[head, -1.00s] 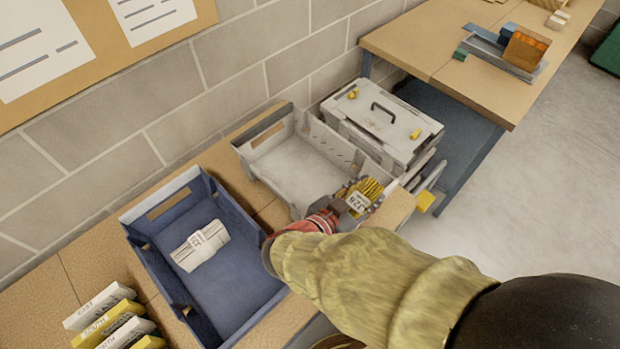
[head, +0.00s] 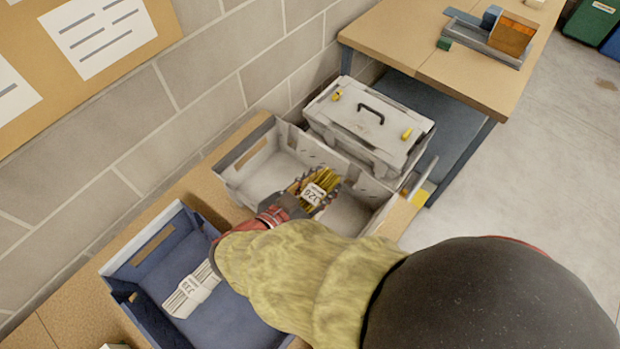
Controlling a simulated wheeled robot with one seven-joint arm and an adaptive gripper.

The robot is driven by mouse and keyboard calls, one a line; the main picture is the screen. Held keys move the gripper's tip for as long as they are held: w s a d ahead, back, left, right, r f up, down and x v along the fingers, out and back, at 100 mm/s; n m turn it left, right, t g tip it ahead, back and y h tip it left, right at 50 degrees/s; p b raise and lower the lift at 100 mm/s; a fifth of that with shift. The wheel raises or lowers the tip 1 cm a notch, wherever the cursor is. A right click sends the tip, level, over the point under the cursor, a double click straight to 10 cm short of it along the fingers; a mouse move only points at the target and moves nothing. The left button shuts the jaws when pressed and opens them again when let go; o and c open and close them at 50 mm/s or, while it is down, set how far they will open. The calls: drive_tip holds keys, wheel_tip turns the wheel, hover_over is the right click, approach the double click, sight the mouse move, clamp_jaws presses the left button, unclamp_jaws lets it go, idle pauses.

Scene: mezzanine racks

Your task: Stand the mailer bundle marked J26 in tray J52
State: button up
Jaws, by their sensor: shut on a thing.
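The mailer bundle marked J26 (head: 327,179) is a stack of yellow mailers with a white label band. My gripper (head: 299,203) is shut on it. The bundle is tilted and shows over the middle of the light grey tray (head: 262,178); I cannot tell whether it touches the tray floor. No tray label reading J52 shows. A dark blue tray (head: 238,313) stands at the lower left, partly hidden by my sleeve. A white bundle (head: 190,291) with a label band lies in it.
A grey lidded case (head: 365,125) with a black handle and yellow latches stands right behind the grey tray. A second wooden table (head: 420,45) at the upper right bears a small rack with blocks. A block wall (head: 215,95) runs behind the trays.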

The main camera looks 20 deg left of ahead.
drive_tip(key=w+a+f+b, duration=0.5)
drive_tip(key=w+f, duration=0.4)
drive_tip(key=f, duration=0.2)
drive_tip(key=shift+w+a+f+b, duration=0.15)
drive_tip(key=shift+f+b, duration=0.2)
drive_tip(key=shift+f, duration=0.4)
